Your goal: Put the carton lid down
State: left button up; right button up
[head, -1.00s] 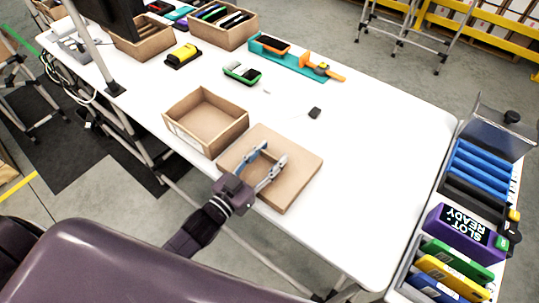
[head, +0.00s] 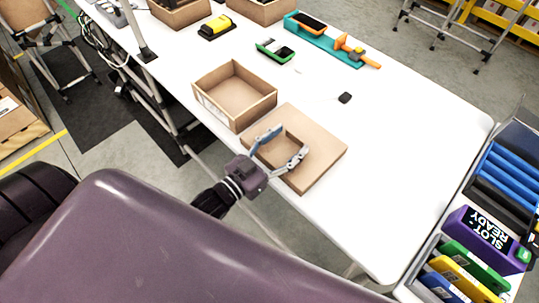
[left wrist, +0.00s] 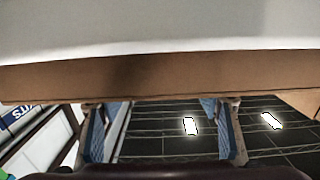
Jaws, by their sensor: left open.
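The carton lid (head: 325,153) is a flat brown square piece on the white table, close beside the open carton (head: 207,107). It looks flat on the table, with a darker recess-like area between my fingers. My left gripper (head: 294,139) is open at the lid's near side, its two fingers spread over it. In the left wrist view the lid's brown edge (left wrist: 160,78) crosses the picture, with the open fingers (left wrist: 160,104) at it. I cannot tell whether the fingers touch it. The carton stands upright and looks empty. My right gripper is not in view.
A black small item (head: 345,97), a green-rimmed holder (head: 268,47) and a teal tray (head: 318,42) lie farther back on the table (head: 400,140). A rack with a purple box (head: 480,232) stands at the right. The table right of the lid is clear.

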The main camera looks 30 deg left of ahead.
pick_arm(q)
jog(key=b+v, duration=0.1)
jog(key=v, duration=0.8)
jog(key=shift+s, duration=0.1)
